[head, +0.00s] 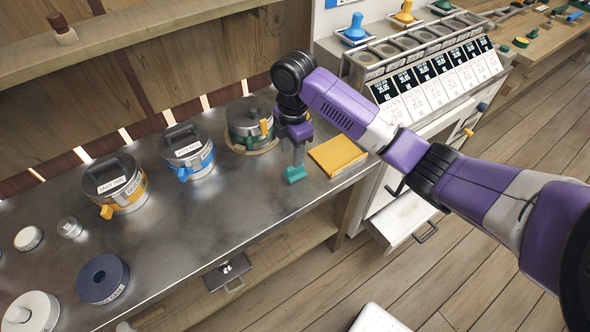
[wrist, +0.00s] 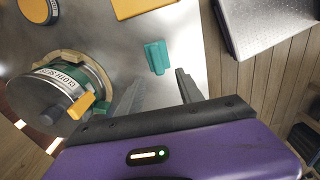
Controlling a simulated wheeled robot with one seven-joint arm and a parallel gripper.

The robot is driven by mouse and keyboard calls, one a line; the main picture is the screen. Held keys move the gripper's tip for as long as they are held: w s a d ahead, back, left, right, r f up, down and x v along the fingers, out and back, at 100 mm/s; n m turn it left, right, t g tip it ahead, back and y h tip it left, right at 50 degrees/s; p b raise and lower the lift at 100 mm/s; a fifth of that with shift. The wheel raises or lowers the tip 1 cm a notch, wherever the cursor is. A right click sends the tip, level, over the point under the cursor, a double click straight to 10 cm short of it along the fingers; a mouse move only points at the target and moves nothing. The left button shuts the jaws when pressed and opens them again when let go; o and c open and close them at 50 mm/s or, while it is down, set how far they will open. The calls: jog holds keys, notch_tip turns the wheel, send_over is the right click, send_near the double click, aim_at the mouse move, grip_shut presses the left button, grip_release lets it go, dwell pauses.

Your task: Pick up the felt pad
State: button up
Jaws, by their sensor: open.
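A small teal block with a raised rib (head: 295,174) lies on the metal bench top near its front edge. A flat orange-yellow square (head: 338,154) lies to its right. I cannot tell for certain which of the two is the felt pad. My gripper (head: 299,158) points down just above and behind the teal block in the head view. In the wrist view my gripper (wrist: 158,90) is open and empty, and the teal block (wrist: 157,57) shows just beyond the fingertips, apart from them. The orange-yellow square (wrist: 138,6) is cut by the top edge there.
A lidded round bin with a green band (head: 248,122) stands close left of my gripper; it shows in the wrist view (wrist: 60,88) too. Blue-banded (head: 188,152) and orange-banded (head: 115,183) bins stand further left. A white-fronted rack (head: 430,75) is to the right. The front middle of the bench is clear.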

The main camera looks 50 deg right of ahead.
aim_at(295, 171)
jog(key=shift+s+d, duration=0.3)
jog(key=shift+d, duration=0.2)
jog(key=shift+f, duration=0.35)
jog(key=shift+w+d+f+p, duration=0.15)
jog(key=shift+f+p, duration=0.2)
jog(key=shift+f, duration=1.35)
jog(key=shift+w+f+p, duration=0.1)
jog(key=shift+f+p, duration=0.2)
jog(key=shift+f, duration=1.4)
grip_shut()
